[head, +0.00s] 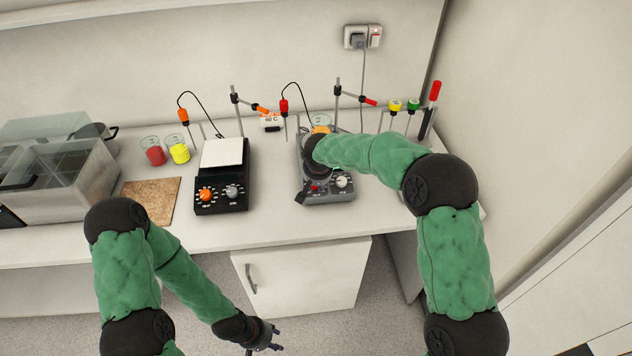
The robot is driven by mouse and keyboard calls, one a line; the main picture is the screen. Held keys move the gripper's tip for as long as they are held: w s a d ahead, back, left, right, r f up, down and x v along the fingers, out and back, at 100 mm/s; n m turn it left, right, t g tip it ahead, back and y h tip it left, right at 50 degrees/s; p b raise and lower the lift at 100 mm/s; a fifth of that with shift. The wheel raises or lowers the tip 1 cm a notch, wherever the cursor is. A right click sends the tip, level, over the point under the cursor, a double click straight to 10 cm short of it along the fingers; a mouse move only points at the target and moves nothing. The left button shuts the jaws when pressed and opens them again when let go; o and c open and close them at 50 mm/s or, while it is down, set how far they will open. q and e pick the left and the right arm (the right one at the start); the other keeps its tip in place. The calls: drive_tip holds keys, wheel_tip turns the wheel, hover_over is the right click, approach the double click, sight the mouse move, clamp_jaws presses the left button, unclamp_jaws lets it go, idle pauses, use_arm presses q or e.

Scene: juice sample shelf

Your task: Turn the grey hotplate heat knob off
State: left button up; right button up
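The grey hotplate (336,197) stands on the bench right of centre. Its front panel shows a pale round knob (341,182) on the right and a small red part (314,188) on the left, partly hidden by my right gripper. My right gripper (306,194) reaches down over the hotplate's left front, close to that red part. Its fingers are mostly hidden, so contact and opening cannot be told. My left gripper (273,339) is low in front of the bench, away from the hotplate, with its fingers apart and empty.
A black hotplate (221,207) with orange and grey knobs stands to the left. Red (156,156) and yellow (179,153) beakers, a cork mat (152,199) and a clear-lidded box (62,180) are further left. Stands and probes rise behind both hotplates.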

drive_tip(key=shift+n, duration=0.3)
drive_tip(key=n+p, duration=0.1)
drive_tip(key=n, duration=0.1)
drive_tip(key=shift+r+n+p, duration=0.15)
drive_tip(key=shift+n+p, duration=0.15)
drive_tip(key=shift+n, duration=0.1)
clamp_jaws()
drive_tip(key=n+p, duration=0.1)
drive_tip(key=n, duration=0.1)
drive_tip(key=shift+n+y, duration=0.3)
drive_tip(key=shift+n, duration=0.1)
drive_tip(key=n+p, duration=0.2)
drive_tip(key=n, duration=0.1)
drive_tip(key=shift+w+p, duration=0.1)
drive_tip(key=shift+p, duration=0.2)
drive_tip(key=shift+n+p, duration=0.75)
drive_tip(key=shift+n, duration=0.75)
drive_tip(key=o, duration=1.1)
unclamp_jaws()
